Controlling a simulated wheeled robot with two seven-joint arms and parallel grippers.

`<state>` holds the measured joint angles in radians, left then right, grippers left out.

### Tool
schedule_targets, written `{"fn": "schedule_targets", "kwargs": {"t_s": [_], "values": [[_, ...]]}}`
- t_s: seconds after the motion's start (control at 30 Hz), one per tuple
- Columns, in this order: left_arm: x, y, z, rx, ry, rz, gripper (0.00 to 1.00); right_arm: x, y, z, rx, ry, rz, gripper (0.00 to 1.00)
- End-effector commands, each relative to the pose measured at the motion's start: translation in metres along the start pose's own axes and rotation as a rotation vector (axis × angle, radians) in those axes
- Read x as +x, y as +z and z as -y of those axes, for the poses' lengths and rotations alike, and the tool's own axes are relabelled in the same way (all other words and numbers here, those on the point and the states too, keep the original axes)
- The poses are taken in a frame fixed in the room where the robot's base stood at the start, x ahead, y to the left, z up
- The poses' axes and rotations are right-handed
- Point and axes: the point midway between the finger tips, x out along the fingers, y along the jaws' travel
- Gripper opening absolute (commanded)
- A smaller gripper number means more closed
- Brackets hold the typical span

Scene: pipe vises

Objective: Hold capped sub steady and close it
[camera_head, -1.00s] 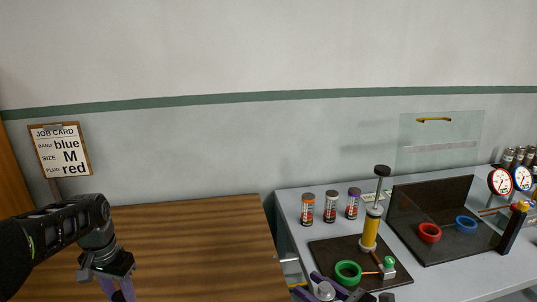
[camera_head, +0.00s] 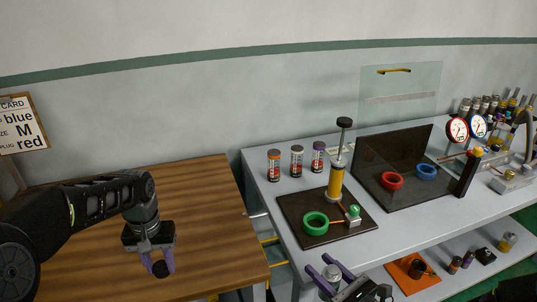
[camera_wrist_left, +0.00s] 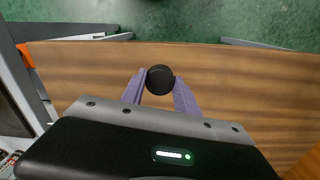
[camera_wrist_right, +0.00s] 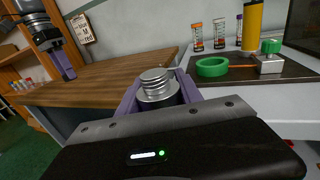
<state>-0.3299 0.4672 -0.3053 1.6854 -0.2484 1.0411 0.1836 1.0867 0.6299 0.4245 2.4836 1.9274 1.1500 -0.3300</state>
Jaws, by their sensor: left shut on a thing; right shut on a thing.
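My left gripper (camera_head: 157,262) is at the lower left, over the wooden table, shut on a black round piece (camera_head: 160,270). In the left wrist view the black piece (camera_wrist_left: 160,79) shows as a dark disc between the purple fingertips. My right gripper (camera_head: 338,284) is at the bottom edge, in front of the grey bench. It is shut on a silver metal piece (camera_head: 330,272). In the right wrist view this silver piece (camera_wrist_right: 156,85) is upright with a threaded top. The two held pieces are well apart. I cannot tell which is the capped sub.
The wooden table (camera_head: 190,200) is mostly bare. On the grey bench (camera_head: 390,235) stand several canisters, a dark mat (camera_head: 290,205) with a green ring (camera_head: 316,223) and yellow pump (camera_head: 335,183), and red and blue rings on a dark stand. A gap separates table and bench.

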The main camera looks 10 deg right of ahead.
Motion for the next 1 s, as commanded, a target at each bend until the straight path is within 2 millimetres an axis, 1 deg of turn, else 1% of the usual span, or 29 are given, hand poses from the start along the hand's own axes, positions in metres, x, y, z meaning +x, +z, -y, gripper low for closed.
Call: {"fn": "schedule_targets", "kwargs": {"t_s": [0.17,0.27,0.37,0.47,0.8,0.9,1.0], "values": [[0.000,0.000,0.000,0.000,0.000,0.000,0.00,0.001,0.003,-0.002,-0.002,0.006,0.003,0.00],[0.000,0.000,0.000,0.000,0.000,0.000,0.00,0.003,0.009,-0.006,-0.003,0.023,0.004,0.00],[0.000,0.000,0.000,0.000,0.000,0.000,0.00,0.005,0.018,-0.014,-0.005,0.055,0.004,0.00],[0.000,0.000,0.000,0.000,0.000,0.000,0.00,0.009,0.032,-0.026,-0.008,0.100,0.003,0.00],[0.000,0.000,0.000,0.000,0.000,0.000,0.00,0.027,0.093,-0.081,-0.009,0.304,0.004,0.00],[0.000,0.000,0.000,0.000,0.000,0.000,0.00,0.031,0.107,-0.093,-0.007,0.350,0.003,0.00],[0.000,0.000,0.000,0.000,0.000,0.000,0.00,0.034,0.116,-0.101,-0.004,0.382,0.002,0.00]]}}
